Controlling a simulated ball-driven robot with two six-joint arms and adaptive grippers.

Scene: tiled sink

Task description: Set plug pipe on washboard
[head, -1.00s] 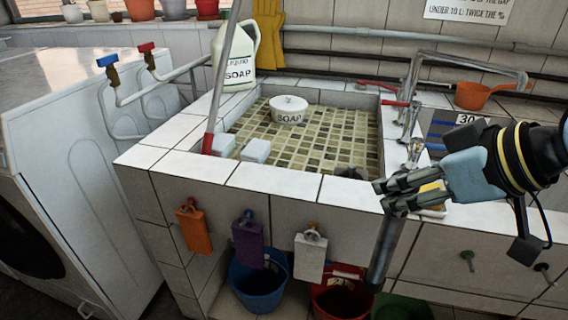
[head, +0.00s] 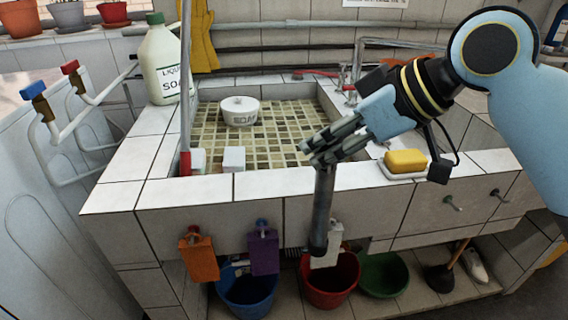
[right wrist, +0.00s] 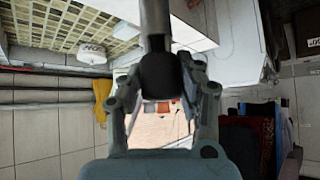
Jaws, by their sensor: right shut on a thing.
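My right gripper (head: 322,150) is shut on the grey plug pipe (head: 322,205), holding it near its upper end. The pipe hangs nearly upright in front of the sink's front wall, its dark lower end near the white tag. In the right wrist view, my right gripper's two fingers (right wrist: 163,92) close around the pipe (right wrist: 154,20), whose dark end (right wrist: 160,75) sits between them. I cannot make out a washboard in these views. My left gripper is not in view.
The tiled sink (head: 262,183) holds a soap bowl (head: 240,111) and small white blocks. A yellow soap (head: 406,160) lies on its right rim. Blue (head: 246,300), red (head: 330,292) and green (head: 385,276) tubs stand below. A soap jug (head: 165,65) stands back left.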

